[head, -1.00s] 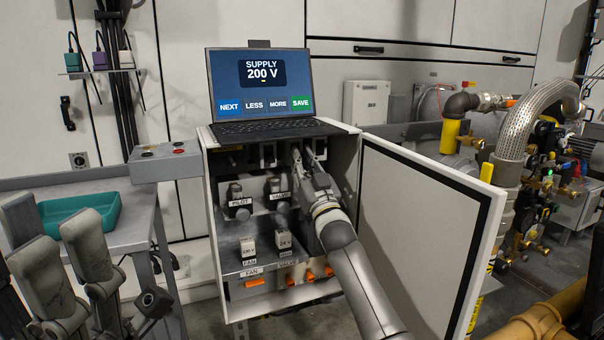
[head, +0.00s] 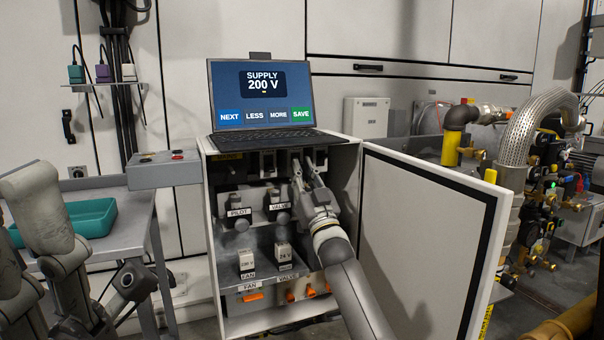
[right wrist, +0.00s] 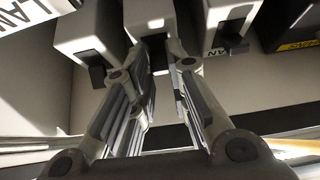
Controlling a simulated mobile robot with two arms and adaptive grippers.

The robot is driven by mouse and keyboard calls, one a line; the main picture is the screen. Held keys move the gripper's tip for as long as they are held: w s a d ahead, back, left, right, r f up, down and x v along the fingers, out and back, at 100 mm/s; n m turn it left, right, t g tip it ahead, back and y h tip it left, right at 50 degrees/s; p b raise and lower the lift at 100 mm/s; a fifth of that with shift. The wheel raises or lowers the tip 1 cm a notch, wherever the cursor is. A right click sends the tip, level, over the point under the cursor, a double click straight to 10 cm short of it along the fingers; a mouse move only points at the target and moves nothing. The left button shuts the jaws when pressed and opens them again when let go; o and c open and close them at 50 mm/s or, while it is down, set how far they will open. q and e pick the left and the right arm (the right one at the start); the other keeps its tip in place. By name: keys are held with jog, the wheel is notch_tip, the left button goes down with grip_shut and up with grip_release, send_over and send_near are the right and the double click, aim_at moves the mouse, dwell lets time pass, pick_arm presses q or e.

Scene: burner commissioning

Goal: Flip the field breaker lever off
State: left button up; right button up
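In the right wrist view several white breaker housings hang with dark levers; the middle housing (right wrist: 150,16) is between my fingertips' directions. My right gripper (head: 308,162) reaches into the cabinet's upper right. In the wrist view its fingers (right wrist: 160,66) are apart, one on each side of the middle lever (right wrist: 156,46); contact cannot be told. Labels there are cropped, and I cannot read a field label. My left arm's grey links (head: 60,250) show at left; its fingertips cannot be made out.
A laptop (head: 262,95) reading SUPPLY 200 V sits on the cabinet. The open door (head: 425,240) stands to the right of my right arm. Lower pilot, valve and fan switches (head: 246,260) are close below. A side table (head: 135,222) holds a teal tray (head: 92,216).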

jog(key=o, duration=0.5)
jog(key=shift+c, duration=0.2)
jog(key=v, duration=1.2)
jog(key=shift+s, duration=0.1)
